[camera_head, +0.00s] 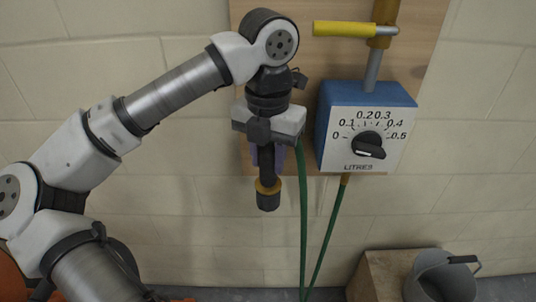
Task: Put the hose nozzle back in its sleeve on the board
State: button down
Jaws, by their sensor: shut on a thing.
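The hose nozzle (267,193), dark with a yellow-brown collar, points down below my gripper (266,158). My gripper is shut on the nozzle's upper part, in front of the board's left side. A green hose (303,220) hangs down beside the nozzle. The wooden board (415,60) is on the wall behind the arm. I cannot make out the sleeve; my arm and gripper hide part of the board.
A blue box with a white dial face (367,140) marked in litres sits right of my gripper. Above it is a yellow-handled lever (343,29) on a pipe. A grey bucket (440,276) is at the lower right, by a wooden block (383,273). The wall below the board is clear.

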jog(key=shift+f, duration=0.1)
dwell(0.3)
jog(key=c, duration=1)
grip_release()
notch_tip(320, 180, up, 8)
jog(key=shift+f+b, duration=0.25)
jog(key=shift+b, duration=0.35)
